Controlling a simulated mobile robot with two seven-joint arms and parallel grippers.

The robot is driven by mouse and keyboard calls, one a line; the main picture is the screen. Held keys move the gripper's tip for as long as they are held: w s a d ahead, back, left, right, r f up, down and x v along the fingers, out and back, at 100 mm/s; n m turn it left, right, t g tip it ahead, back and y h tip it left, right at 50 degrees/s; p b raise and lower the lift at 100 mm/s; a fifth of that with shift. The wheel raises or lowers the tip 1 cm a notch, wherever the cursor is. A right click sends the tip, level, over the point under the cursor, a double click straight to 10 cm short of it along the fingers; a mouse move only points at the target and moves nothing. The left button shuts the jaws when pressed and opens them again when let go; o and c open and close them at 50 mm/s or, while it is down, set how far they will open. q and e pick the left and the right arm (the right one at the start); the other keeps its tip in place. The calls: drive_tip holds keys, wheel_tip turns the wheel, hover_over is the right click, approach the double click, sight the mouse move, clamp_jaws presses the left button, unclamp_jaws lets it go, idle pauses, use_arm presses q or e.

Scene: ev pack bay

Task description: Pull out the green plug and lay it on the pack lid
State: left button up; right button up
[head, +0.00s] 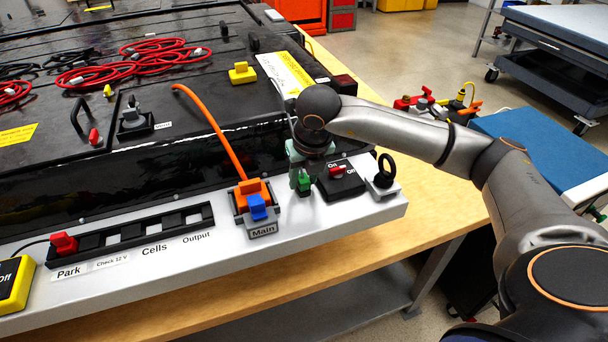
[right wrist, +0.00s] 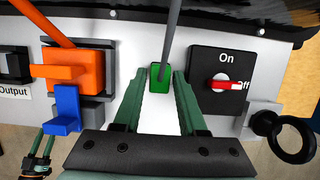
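The green plug (head: 305,184) sits on the grey front ledge between the orange Main connector and the On/Off switch. It also shows in the right wrist view (right wrist: 159,76), with a grey rod or cable in line above it. My right gripper (head: 299,173) is down at the plug. In the right wrist view its green fingers (right wrist: 160,80) stand open on either side of the plug, with a gap at each side. The black pack lid (head: 205,82) lies behind the ledge. What looks like my left gripper (right wrist: 38,158) shows small at the lower left of the wrist view; its opening is unclear.
The orange Main connector (right wrist: 72,68) with its blue latch (right wrist: 66,108) is close left of my right gripper. The rotary switch (right wrist: 222,82) and a black ring (right wrist: 290,137) are close right. Red cables (head: 165,50) and a yellow block (head: 242,73) lie on the lid.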

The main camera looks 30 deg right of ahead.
clamp_jaws()
drive_tip(key=shift+o, duration=0.6)
unclamp_jaws()
drive_tip(key=shift+r, duration=0.1)
